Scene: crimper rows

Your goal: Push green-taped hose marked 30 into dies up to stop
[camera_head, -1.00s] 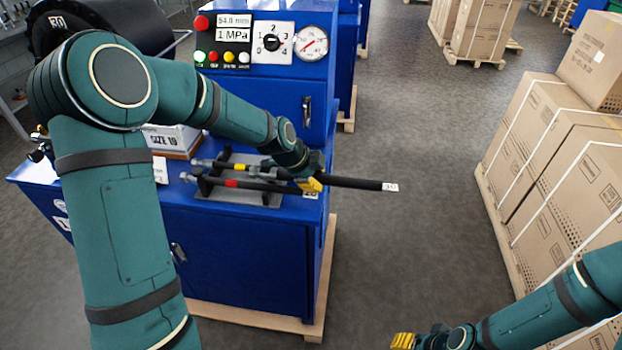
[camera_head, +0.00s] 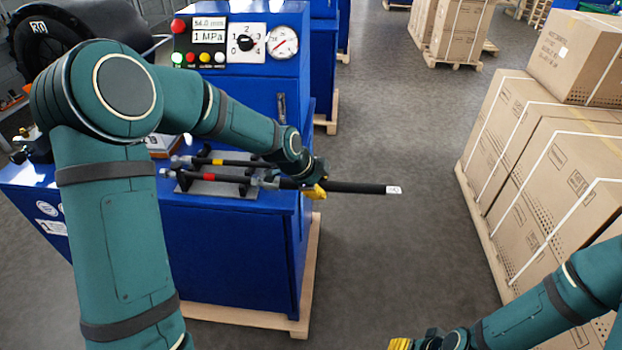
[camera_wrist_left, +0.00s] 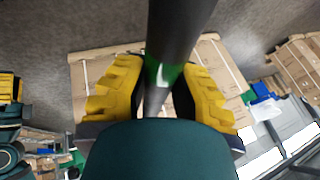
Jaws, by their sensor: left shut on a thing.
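My left gripper (camera_head: 316,189) is shut on a black hose (camera_head: 360,188), which it holds roughly level beside the right edge of the blue bench. A white label tag (camera_head: 393,190) sits on the hose's right end; its number is too small to read. In the left wrist view the hose (camera_wrist_left: 180,25) runs between the yellow fingers (camera_wrist_left: 160,90), with green tape (camera_wrist_left: 162,72) on it. The crimper's round dark die head (camera_head: 58,35), with a white-marked plate, is at the upper left, partly hidden by my left arm. My right gripper (camera_head: 402,343) is cut off by the bottom edge.
A rack (camera_head: 220,188) on the blue bench (camera_head: 230,240) holds a yellow-taped hose (camera_head: 225,162) and a red-taped hose (camera_head: 220,178). The control panel (camera_head: 240,45) stands behind. Strapped cartons (camera_head: 560,160) on a pallet stand at the right. The floor between is clear.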

